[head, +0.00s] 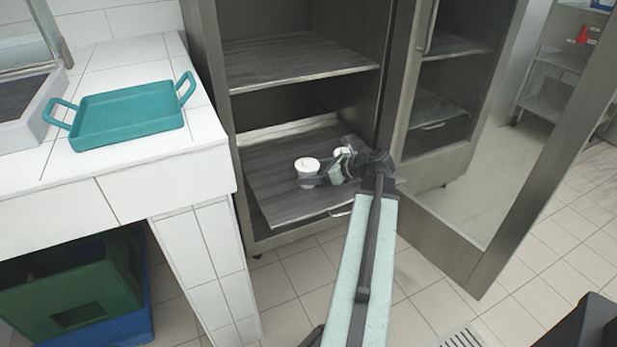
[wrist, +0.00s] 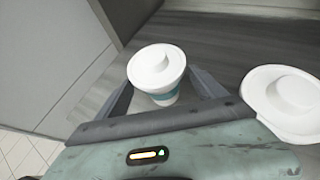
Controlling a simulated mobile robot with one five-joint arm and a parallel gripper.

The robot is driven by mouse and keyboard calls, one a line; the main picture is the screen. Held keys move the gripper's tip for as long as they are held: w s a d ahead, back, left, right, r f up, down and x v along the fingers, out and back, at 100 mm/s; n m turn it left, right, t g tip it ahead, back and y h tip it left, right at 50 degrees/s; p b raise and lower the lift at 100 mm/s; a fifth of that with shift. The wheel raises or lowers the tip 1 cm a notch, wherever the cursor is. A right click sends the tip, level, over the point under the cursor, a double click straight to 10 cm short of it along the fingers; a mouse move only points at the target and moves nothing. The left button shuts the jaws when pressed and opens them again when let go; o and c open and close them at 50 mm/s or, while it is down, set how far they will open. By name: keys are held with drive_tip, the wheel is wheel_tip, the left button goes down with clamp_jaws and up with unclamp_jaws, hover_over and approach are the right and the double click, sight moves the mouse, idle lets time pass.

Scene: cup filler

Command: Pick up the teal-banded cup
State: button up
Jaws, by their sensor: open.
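The teal-banded cup (wrist: 158,72) stands upright on the cabinet's lower shelf, with a white lid and a teal band low on its side. In the head view a white lidded cup (head: 307,166) stands at my gripper's tips; its band does not show there. My gripper (head: 316,176) reaches into the cabinet from the right. In the wrist view my gripper (wrist: 165,90) is open, with one finger on each side of the teal-banded cup. I cannot tell whether the fingers touch it.
A second white lidded cup (wrist: 285,100) stands close on the right in the wrist view. The metal cabinet's lower shelf (head: 285,205) has bare room around. The open cabinet door (head: 455,200) is to the right. A teal tray (head: 128,112) lies on the tiled counter (head: 60,185) at left.

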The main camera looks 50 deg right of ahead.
drive_tip(key=x, duration=0.3)
drive_tip(key=shift+s+d+f+b, duration=0.1)
drive_tip(key=shift+s+f+b, duration=0.05)
drive_tip(key=shift+b, duration=0.25)
drive_tip(key=c, duration=1.6)
drive_tip(key=shift+r, duration=0.2)
